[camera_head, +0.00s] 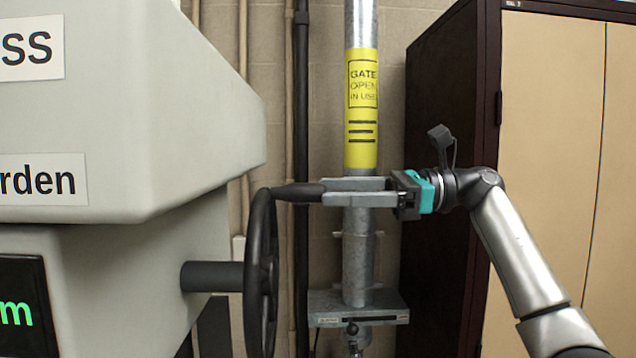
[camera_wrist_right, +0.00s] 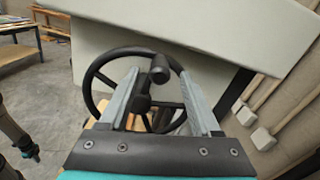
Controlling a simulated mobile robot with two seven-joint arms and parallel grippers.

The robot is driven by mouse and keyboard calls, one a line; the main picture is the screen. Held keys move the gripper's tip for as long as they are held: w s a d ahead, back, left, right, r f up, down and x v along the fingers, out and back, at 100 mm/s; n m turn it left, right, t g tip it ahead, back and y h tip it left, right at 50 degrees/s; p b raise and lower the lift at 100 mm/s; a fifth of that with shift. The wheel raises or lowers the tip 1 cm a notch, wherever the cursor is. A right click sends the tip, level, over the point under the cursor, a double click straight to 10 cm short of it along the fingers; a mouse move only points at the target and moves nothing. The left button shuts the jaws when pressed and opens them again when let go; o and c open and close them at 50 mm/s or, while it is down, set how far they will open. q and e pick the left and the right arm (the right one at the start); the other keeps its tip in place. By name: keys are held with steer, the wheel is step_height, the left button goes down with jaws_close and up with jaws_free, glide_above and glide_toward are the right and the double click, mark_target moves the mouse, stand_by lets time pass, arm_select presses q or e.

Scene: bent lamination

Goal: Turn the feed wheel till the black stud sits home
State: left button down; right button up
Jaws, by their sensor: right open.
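The black feed wheel (camera_head: 262,270) stands edge-on at the end of a dark shaft (camera_head: 212,276) from the grey machine. Its spokes and rim face me in the right wrist view (camera_wrist_right: 102,78). A black handle (camera_head: 292,193) sticks out from the top of its rim. My right gripper (camera_head: 323,192) is open, its two fingers level with the handle. The handle's end (camera_wrist_right: 159,70) lies between the fingers in the right wrist view; I cannot tell whether they touch it. I cannot make out the black stud for certain.
The grey machine (camera_head: 120,120) fills the left. A metal post (camera_head: 358,250) stands behind my right gripper, with a slotted bracket (camera_head: 335,305) carrying a small black knob (camera_head: 352,328) low down. A dark cabinet (camera_head: 445,110) with tan doors stands at the right.

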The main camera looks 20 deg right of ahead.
mark_target(319, 191)
steer(key=shift+p+x, duration=0.35)
steer(key=shift+x, duration=1.3)
jaws_close()
